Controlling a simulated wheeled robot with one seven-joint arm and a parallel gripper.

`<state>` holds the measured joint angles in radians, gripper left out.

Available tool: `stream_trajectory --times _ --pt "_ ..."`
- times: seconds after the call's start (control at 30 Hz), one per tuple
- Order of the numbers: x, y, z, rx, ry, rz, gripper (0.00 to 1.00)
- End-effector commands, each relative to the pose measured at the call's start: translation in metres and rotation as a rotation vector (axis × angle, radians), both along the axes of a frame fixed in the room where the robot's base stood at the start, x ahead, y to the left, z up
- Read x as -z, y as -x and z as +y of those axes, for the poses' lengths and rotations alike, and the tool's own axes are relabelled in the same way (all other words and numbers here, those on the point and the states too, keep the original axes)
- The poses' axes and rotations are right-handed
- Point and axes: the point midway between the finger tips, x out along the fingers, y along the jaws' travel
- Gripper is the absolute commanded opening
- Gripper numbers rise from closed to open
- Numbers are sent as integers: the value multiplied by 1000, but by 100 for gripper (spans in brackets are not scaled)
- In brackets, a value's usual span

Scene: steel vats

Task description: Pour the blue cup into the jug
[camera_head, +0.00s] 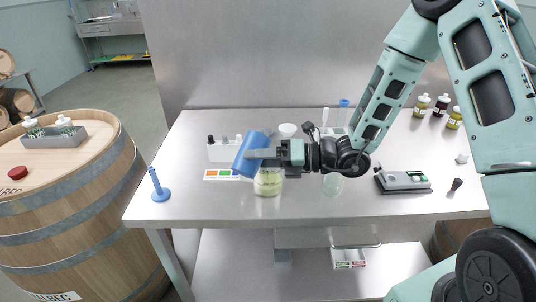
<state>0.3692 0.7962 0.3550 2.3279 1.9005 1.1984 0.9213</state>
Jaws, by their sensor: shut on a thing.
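The blue cup (249,158) is held above the table, tilted well over. My gripper (262,154) comes in from the right and is shut on the cup. A clear jug (268,183) with pale yellow-green contents stands on the steel table just below and right of the cup. Its upper part is partly hidden by the cup and my gripper. The cup's mouth and any stream from it cannot be made out.
A white rack with bottles (221,152) and a colour card (222,174) are behind left. A blue stand (159,187) is at the left edge. A grey device (403,181) and several bottles (440,106) are right. A barrel (75,200) stands left of the table (200,205).

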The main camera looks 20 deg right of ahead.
Motion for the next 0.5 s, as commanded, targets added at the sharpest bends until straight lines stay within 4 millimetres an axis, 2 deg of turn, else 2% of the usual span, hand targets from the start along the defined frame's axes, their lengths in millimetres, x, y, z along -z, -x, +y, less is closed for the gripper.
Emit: stream_trajectory --times 0.5 --pt "1 0 0 0 -25 21 21"
